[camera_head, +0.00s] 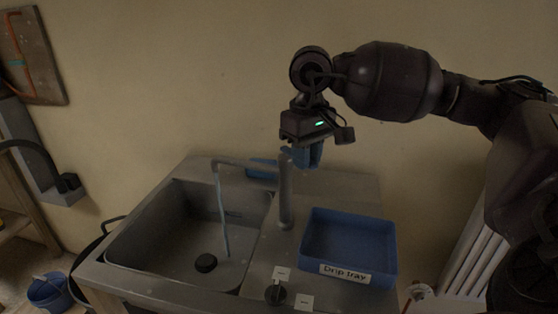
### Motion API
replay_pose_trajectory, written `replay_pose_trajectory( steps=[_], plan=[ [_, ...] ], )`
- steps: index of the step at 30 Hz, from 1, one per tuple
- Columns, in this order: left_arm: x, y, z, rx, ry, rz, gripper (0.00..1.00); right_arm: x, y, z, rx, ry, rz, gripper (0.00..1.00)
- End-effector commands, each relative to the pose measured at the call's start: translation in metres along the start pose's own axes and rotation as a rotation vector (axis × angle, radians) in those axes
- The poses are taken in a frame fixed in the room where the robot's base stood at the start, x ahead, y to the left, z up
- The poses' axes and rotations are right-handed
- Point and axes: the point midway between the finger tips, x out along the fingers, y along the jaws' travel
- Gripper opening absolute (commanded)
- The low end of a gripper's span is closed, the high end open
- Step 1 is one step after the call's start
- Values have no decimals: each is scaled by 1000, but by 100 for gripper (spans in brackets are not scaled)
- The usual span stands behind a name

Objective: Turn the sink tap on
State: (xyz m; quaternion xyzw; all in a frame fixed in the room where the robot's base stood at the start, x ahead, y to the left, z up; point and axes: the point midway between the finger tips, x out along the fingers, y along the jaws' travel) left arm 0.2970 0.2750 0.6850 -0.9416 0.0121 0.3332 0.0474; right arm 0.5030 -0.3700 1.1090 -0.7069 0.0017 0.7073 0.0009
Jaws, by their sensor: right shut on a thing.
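The sink tap (285,195) is a grey upright column on the sink deck, with a spout (240,165) reaching left over the basin (150,230). A thin bluish stream of water (222,215) runs from the spout end down into the basin. My right gripper (303,156) points down at the top of the tap, its blue fingers shut on the tap lever there. The fingers hide most of the lever. My left gripper is not in view.
A blue drip tray (348,270) stands right of the tap. A dark knob (275,293) with small white labels is on the front deck. A blue item (262,168) lies behind the spout. A radiator (465,250) stands at right.

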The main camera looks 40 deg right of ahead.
Motion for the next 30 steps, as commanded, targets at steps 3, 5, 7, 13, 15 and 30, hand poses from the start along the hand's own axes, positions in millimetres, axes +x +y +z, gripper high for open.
replay_pose_trajectory(
  steps=[3,5,7,13,15,30],
  plan=[
    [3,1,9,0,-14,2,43,3,7,-3,-97,-2,0,3],
    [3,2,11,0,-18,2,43,2,10,-3,-148,-1,0,3],
    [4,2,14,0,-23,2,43,2,14,-4,-208,0,-1,3],
    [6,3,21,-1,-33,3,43,2,24,-6,-380,2,0,3],
    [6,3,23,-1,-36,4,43,1,27,-7,-438,4,-1,3],
    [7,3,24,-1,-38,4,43,0,32,-7,-538,2,-2,34]
  ],
)
